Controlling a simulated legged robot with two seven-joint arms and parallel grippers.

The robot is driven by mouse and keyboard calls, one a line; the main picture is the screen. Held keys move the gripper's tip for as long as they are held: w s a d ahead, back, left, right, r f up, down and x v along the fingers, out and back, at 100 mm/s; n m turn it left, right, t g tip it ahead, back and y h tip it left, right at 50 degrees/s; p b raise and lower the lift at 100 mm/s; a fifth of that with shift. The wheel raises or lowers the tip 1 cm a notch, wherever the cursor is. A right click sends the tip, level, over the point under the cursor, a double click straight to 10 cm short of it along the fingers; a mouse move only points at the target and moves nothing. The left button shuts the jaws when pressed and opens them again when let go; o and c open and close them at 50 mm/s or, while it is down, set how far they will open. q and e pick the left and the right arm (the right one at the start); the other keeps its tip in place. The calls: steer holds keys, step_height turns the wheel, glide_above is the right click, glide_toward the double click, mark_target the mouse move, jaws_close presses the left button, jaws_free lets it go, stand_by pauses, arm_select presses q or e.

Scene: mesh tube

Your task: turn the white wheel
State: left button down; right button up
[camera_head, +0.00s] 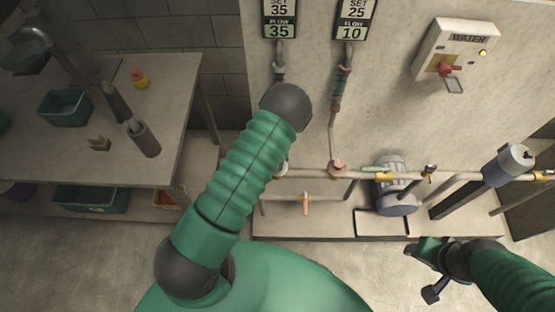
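I cannot pick out a white wheel with certainty. A small pale fitting (283,169) on the pipework shows just past the edge of my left arm, which hides whatever lies behind it. My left arm crosses the middle of the view up to a dark round joint; its gripper is not visible. My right gripper (424,272) is at the lower right, with its dark fingers spread apart and nothing between them. It is in front of the low plinth, apart from the pipes.
A pinkish round fitting (337,168) sits on the pipe, near a grey-blue pump (395,187). A water box (456,58) with a red knob is on the wall. A workbench (60,150) with bins stands at left. The floor at lower left is clear.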

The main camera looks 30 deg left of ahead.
arm_select(q)
steer(key=shift+w+a+r, duration=0.1)
steer(key=shift+w+r, duration=0.05)
steer(key=shift+w, duration=0.15)
steer(key=c, duration=1.3)
jaws_free()
steer(key=o, duration=0.4)
steer(key=shift+s, duration=0.1)
steer(key=shift+c, duration=0.2)
steer(key=shift+s, duration=0.1)
step_height(320, 180, up, 16)
steer(key=shift+r+p, duration=0.25)
steer(key=shift+p, duration=0.1)
